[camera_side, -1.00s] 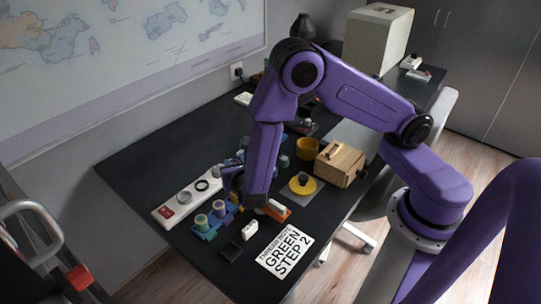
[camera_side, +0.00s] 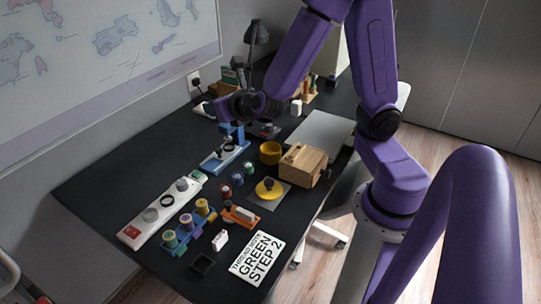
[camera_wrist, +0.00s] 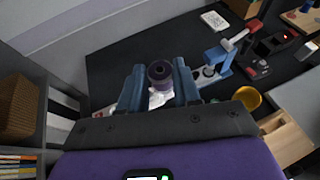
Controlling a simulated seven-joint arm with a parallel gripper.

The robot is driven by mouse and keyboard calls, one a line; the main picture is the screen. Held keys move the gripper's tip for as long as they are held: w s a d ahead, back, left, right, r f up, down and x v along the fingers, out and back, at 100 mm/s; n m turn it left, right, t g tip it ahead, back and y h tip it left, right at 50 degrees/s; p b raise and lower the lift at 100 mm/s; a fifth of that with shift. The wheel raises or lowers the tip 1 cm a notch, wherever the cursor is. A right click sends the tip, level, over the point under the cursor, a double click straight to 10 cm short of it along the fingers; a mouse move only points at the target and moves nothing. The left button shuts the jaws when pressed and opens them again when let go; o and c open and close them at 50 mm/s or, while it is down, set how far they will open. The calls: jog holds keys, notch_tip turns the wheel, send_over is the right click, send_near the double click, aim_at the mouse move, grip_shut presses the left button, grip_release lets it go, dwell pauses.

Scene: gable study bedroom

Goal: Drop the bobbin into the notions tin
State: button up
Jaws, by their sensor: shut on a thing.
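In the wrist view, my gripper (camera_wrist: 158,84) is shut on a dark purple bobbin (camera_wrist: 161,72), held between its two blue fingers. In the side view my gripper (camera_side: 228,107) is above the far left part of the desk, near a blue device; the bobbin cannot be made out there. A yellow round open container (camera_side: 270,152), perhaps the notions tin, stands on the desk in front of and to the right of my gripper. It also shows at the right in the wrist view (camera_wrist: 248,97). Its inside is not clear.
A wooden box (camera_side: 303,165) stands right of the yellow container. The blue device (camera_side: 225,156), small spools (camera_side: 237,179), a white strip (camera_side: 160,209) and a spool rack (camera_side: 188,229) crowd the desk. A printed card (camera_side: 257,257) lies at the front.

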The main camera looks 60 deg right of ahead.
jog(key=shift+s+d+r, duration=0.1)
jog(key=shift+d+r, duration=0.1)
dwell(0.4)
jog(key=w+d+f+m+g+h, duration=0.3)
jog(key=d+f+m+g+h, duration=0.25)
jog(key=d+f+m, duration=0.35)
jog(key=w+d+f+m+g+h, duration=0.2)
jog(key=d+f+m+g+h, duration=0.3)
jog(key=d, duration=0.6)
jog(key=shift+s+d+f+m+g+y, duration=0.3)
jog(key=shift+s+d+f+m+g, duration=0.5)
jog(key=shift+f, duration=1.45)
jog(key=shift+s+d+f+m+g+y, duration=0.45)
jog(key=shift+d+f+g, duration=0.7)
jog(key=shift+f, duration=1.05)
jog(key=shift+s+d+f+m+g+y, duration=0.2)
jog(key=shift+s+d+f+m+g, duration=0.75)
jog(key=shift+f, duration=1.3)
jog(key=shift+w+a+n+g, duration=0.25)
jog(key=shift+a+n, duration=0.05)
